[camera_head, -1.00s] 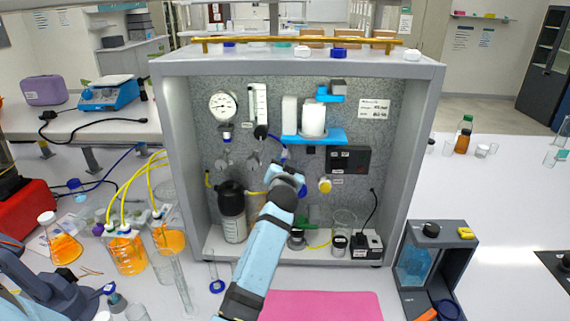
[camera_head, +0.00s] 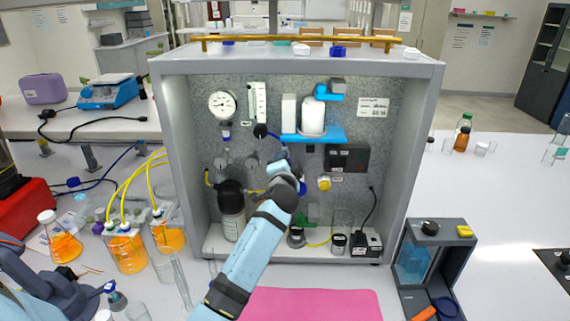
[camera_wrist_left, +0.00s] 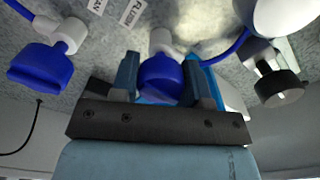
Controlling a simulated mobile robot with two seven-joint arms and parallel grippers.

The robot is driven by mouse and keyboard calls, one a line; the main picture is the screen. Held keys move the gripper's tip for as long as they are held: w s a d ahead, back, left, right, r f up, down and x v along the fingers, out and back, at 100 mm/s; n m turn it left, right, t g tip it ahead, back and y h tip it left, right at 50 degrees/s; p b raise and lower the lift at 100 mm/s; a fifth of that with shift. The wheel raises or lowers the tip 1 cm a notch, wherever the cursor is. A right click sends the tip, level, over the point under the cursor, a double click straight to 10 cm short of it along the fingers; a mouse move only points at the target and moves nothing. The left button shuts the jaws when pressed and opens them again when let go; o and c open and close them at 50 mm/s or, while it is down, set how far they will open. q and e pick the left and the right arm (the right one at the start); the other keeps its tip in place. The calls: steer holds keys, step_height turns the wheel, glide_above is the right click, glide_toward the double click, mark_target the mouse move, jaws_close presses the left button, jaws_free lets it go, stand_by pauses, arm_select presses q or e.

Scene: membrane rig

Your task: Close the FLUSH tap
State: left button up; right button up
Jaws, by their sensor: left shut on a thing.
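The FLUSH tap, with a round blue handle (camera_wrist_left: 160,80) on a white body, shows in the left wrist view just below the label FLUSH (camera_wrist_left: 132,13). My left gripper (camera_wrist_left: 164,76) has one finger on each side of the blue handle and is shut on it. In the head view my left gripper (camera_head: 281,166) reaches to the back panel of the grey cabinet and hides the tap. The exact turn of the handle is hard to tell. My right gripper is not in view.
A second blue tap (camera_wrist_left: 42,66) is left of the gripper in the left wrist view, and a black knob (camera_wrist_left: 280,88) is at right. The cabinet (camera_head: 415,150) has side walls around the arm.

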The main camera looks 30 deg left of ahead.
arm_select(q)
steer(key=shift+r, duration=0.1)
stand_by(0.4)
steer(key=o, duration=0.9)
steer(key=shift+o, duration=0.2)
steer(key=b+v, duration=0.3)
steer(key=v, duration=1)
steer(key=shift+s, duration=0.35)
steer(key=shift+d, duration=0.1)
